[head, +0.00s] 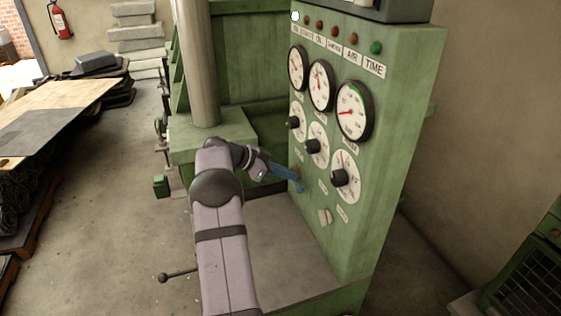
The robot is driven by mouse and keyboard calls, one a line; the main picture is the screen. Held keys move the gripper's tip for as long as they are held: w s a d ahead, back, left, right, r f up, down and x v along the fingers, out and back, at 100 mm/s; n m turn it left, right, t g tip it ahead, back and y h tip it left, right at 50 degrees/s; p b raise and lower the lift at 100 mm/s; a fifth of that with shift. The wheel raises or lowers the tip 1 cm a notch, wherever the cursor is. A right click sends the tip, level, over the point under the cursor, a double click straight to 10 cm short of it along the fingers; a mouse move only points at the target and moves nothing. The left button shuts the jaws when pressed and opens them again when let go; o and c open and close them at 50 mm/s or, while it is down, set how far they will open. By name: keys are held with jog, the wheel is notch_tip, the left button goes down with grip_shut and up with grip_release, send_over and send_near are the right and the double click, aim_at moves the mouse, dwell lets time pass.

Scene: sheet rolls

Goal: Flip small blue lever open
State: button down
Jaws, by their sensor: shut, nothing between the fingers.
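The green control panel (395,150) stands right of centre, with gauges and knobs on its front. My gripper (292,174) reaches in from the left and its blue fingers are together, with nothing seen between them. Its tip is at the lower left of the panel face. A small blue piece (299,188), which looks like the small blue lever, shows just below the fingertips. It is tiny and partly hidden, so I cannot tell its position or whether the fingers touch it.
A pale switch (325,216) sits lower on the panel, and black knobs (339,178) project above it. A grey post (198,60) rises behind my arm. A flat machine surface (280,240) lies below the gripper. A thin handle (175,275) sticks out at the lower left.

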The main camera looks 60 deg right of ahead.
jog(key=shift+s+d+f+p, duration=0.15)
jog(key=shift+f+p, duration=0.25)
jog(key=shift+f, duration=0.65)
jog(key=shift+f+b, duration=0.15)
jog(key=shift+b, duration=0.4)
jog(key=shift+b, duration=0.75)
jog(key=shift+s+f+m+t+b, duration=0.1)
jog(key=shift+f+m+t+b, duration=0.15)
jog(key=shift+b, duration=0.95)
